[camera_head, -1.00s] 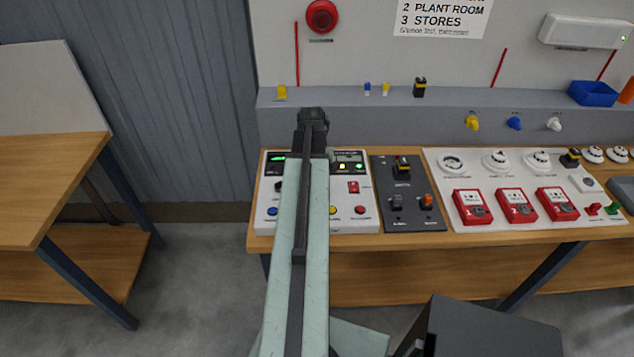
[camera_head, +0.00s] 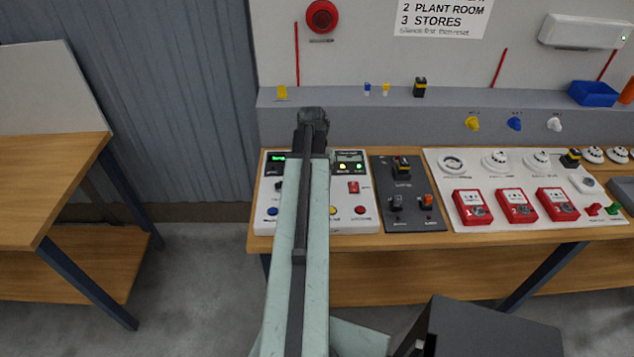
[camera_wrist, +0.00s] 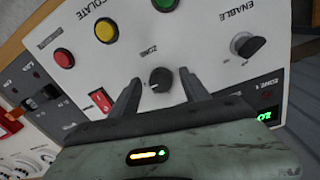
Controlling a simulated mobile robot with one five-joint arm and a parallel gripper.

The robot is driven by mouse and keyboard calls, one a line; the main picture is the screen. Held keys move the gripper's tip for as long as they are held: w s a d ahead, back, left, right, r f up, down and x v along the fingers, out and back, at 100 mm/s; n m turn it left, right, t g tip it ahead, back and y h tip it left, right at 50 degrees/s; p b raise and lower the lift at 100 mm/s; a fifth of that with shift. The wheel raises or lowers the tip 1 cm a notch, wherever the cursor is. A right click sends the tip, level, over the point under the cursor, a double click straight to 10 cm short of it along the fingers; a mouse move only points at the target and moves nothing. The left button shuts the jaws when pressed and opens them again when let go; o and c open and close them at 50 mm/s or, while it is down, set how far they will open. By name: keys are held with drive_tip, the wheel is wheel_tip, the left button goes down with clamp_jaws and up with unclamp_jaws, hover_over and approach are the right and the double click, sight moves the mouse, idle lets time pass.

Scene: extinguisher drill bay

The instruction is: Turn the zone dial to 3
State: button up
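The zone dial (camera_wrist: 160,79) is a small dark round knob on a white control panel (camera_wrist: 215,70), under the word ZONE in the wrist view. A pale mark shows on its lower-left side; I cannot read which number it points to. My gripper (camera_wrist: 161,91) is open, with one dark finger on each side of the dial. Whether either finger touches it is unclear. In the head view my arm covers the dial and gripper, and the white panel (camera_head: 342,220) stands on the wooden bench.
Near the dial are an ENABLE knob (camera_wrist: 248,46), a red rocker switch (camera_wrist: 101,101), and yellow (camera_wrist: 104,31), red (camera_wrist: 64,58) and green buttons. A green-lit display (camera_wrist: 264,115) is at right. A dark switch panel (camera_head: 412,217) and red call points (camera_head: 516,206) stand farther right.

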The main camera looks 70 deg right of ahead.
drive_tip(key=r+p, duration=0.8)
drive_tip(key=shift+w, duration=0.25)
drive_tip(key=shift+f, duration=0.1)
